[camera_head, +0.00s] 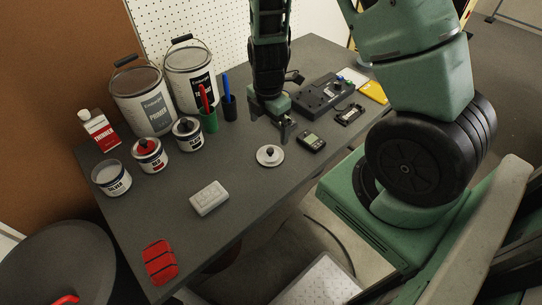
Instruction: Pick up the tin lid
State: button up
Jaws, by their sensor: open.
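The tin lid (270,156) is a pale, round disc with a small dark knob in its middle. It lies flat on the dark grey table near the right edge. My gripper (269,126) is above the table, just behind the lid in the picture. Its jaws are open, point down and look empty. The lid is apart from the jaws and fully in view. The open silver tin (112,179) stands at the left of the table with a pale surface showing inside it.
Red (149,156) and black (187,134) tins stand behind the silver tin. Two large paint cans (145,105) and pen cups (208,122) are farther back. A dark meter (312,141) lies right of the lid. A pale block (209,198) is front-left, with bare table (200,235) around it.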

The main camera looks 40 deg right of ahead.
aim_at(270, 150)
notch_tip(270, 150, down, 7)
jog(key=shift+r, duration=0.15)
jog(key=f, duration=0.3)
jog(key=shift+w+d+f, duration=0.1)
jog(key=shift+d+f, duration=0.3)
jog(key=shift+f, duration=0.6)
jog(key=shift+c, duration=0.3)
jog(key=c, duration=0.9)
